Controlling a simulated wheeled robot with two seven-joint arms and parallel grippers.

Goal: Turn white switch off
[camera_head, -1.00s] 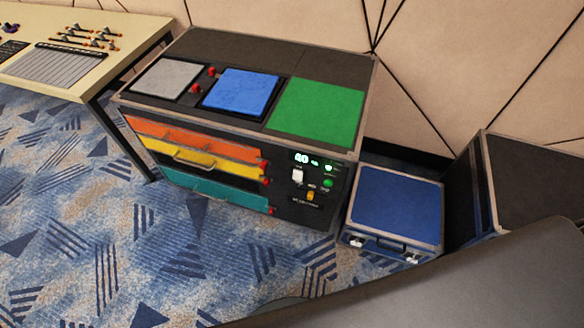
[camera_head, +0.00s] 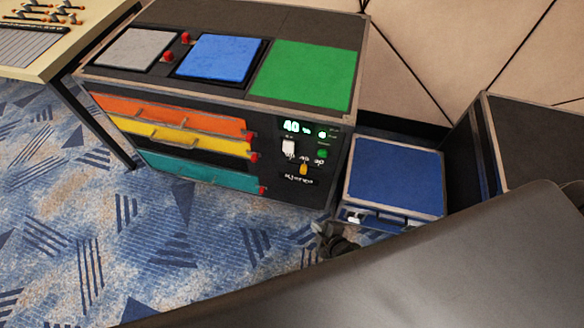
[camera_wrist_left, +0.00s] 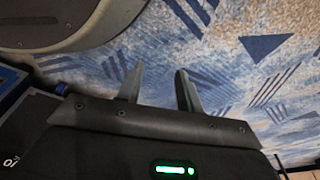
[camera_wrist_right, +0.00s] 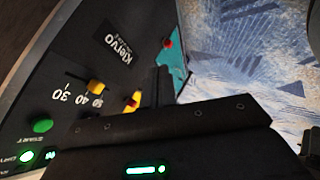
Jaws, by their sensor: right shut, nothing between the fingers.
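The white switch (camera_head: 288,147) is on the dark front panel of the cabinet (camera_head: 310,190), under the lit "40" display (camera_head: 291,126). My right gripper (camera_head: 324,233) is low in the head view, below the panel and apart from the switch. In the right wrist view it (camera_wrist_right: 163,86) is shut and empty, with the panel to its left; I cannot make out the white switch there. My left gripper (camera_wrist_left: 158,88) is open and empty over the carpet in the left wrist view, and is not in the head view.
A yellow knob (camera_head: 303,169) and a green button (camera_head: 322,154) are near the switch. Orange (camera_head: 170,115), yellow (camera_head: 200,141) and teal (camera_head: 200,171) drawers are to its left. A blue case (camera_head: 395,178) stands right of the cabinet. Carpet in front is open.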

